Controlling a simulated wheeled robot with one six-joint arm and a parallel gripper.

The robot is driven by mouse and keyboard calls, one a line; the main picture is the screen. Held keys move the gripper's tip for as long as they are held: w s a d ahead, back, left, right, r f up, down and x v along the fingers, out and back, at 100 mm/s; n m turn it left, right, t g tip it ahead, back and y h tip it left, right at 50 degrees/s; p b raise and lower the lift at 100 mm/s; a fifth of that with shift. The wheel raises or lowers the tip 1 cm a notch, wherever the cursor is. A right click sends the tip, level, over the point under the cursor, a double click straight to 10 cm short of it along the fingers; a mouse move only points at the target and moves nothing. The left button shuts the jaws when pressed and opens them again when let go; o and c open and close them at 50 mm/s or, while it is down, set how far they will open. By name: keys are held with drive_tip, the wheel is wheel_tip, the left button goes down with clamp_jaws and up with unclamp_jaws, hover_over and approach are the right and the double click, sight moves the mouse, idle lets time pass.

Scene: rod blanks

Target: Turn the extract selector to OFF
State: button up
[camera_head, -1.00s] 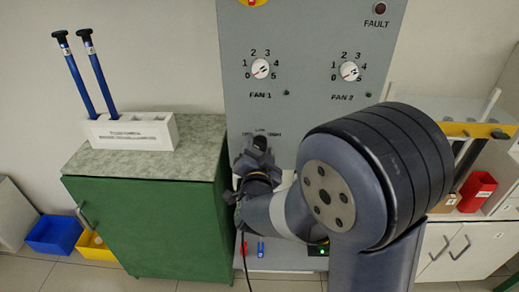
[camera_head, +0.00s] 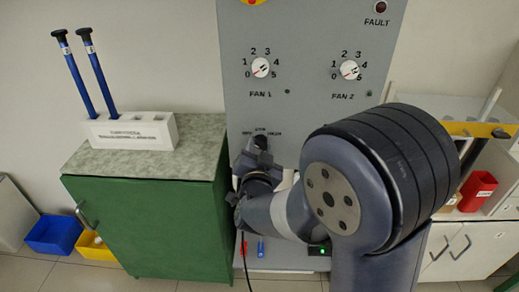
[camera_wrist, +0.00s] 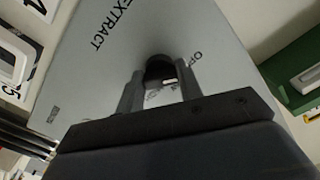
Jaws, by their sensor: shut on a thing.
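The extract selector is a dark round knob (camera_wrist: 160,68) on the grey panel, in the wrist view. The fingers of my gripper (camera_wrist: 160,88) stand on either side of it, shut on it. The word EXTRACT is printed to its left and part of OFF to its right. A small white mark shows between the fingers, but I cannot tell which position the selector points to. In the head view my gripper (camera_head: 255,150) is against the panel below FAN 1, hiding the knob, with small position labels just above it.
The grey panel (camera_head: 305,115) carries the FAN 1 dial (camera_head: 260,68), the FAN 2 dial (camera_head: 349,70) and a FAULT lamp (camera_head: 381,6). A green cabinet (camera_head: 150,225) stands close to the left of my gripper, with a white rack (camera_head: 133,132) holding two blue rods on top.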

drive_tip(key=o, duration=1)
drive_tip(key=s, duration=0.5)
drive_tip(key=s+b, duration=0.1)
drive_tip(key=s, duration=0.5)
drive_tip(key=shift+a, duration=0.2)
drive_tip(key=shift+w, duration=0.1)
drive_tip(key=w, duration=0.7)
drive_tip(key=w+p, duration=0.1)
drive_tip(key=w, duration=0.3)
drive_tip(key=shift+d, duration=0.25)
drive_tip(key=shift+s+m, duration=0.1)
drive_tip(key=shift+m, duration=0.4)
